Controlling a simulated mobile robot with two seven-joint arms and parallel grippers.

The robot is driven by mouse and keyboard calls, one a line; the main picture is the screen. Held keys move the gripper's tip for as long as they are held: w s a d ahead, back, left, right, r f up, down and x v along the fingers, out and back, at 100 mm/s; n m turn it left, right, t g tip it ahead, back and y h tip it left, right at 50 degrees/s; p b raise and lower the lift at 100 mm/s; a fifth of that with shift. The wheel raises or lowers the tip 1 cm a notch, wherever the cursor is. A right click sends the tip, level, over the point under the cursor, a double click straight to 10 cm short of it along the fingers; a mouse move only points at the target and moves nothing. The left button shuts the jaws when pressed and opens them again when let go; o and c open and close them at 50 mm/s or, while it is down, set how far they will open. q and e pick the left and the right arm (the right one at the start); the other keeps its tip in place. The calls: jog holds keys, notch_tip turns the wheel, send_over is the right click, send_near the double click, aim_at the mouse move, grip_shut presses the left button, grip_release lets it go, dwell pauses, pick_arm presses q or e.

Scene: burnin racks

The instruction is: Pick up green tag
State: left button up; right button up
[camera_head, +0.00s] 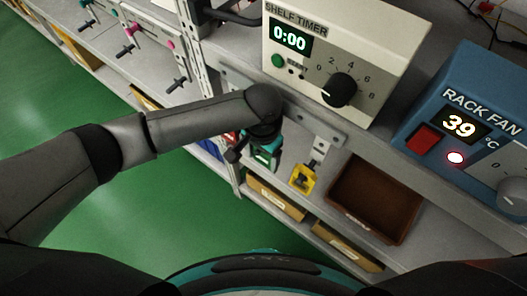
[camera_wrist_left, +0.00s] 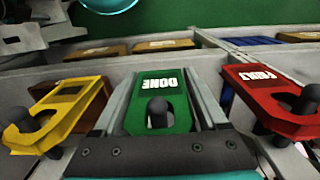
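The green tag (camera_wrist_left: 158,88), lettered DONE, hangs with its slot around a dark peg (camera_wrist_left: 157,112) in the left wrist view. It also shows in the head view (camera_head: 265,156), partly covered by my gripper. My left gripper (camera_wrist_left: 159,76) has its two grey fingers apart, one along each side of the tag. Narrow gaps seem to show beside the tag, though contact is hard to judge. In the head view the left gripper (camera_head: 262,150) is at the shelf edge below the timer. My right gripper is not in view.
A yellow tag (camera_head: 302,180) and a red tag (camera_wrist_left: 278,98) hang on pegs on either side. A shelf timer (camera_head: 306,62) and a blue rack fan box (camera_head: 432,115) stand above. A brown tray (camera_head: 345,218) and cardboard boxes (camera_head: 277,199) sit lower.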

pick_arm(q)
jog(key=c, duration=1)
jog(key=shift+o, duration=0.2)
jog(key=shift+r, duration=0.1)
jog(key=shift+r, duration=0.65)
jog(key=s+a+r+p, duration=0.1)
jog(key=s+a+p, duration=0.3)
jog(key=s+a, duration=0.6)
jog(key=shift+s+a, duration=0.25)
jog(key=shift+s, duration=2.05)
jog(key=shift+r+p, duration=0.1)
jog(key=shift+p, duration=0.2)
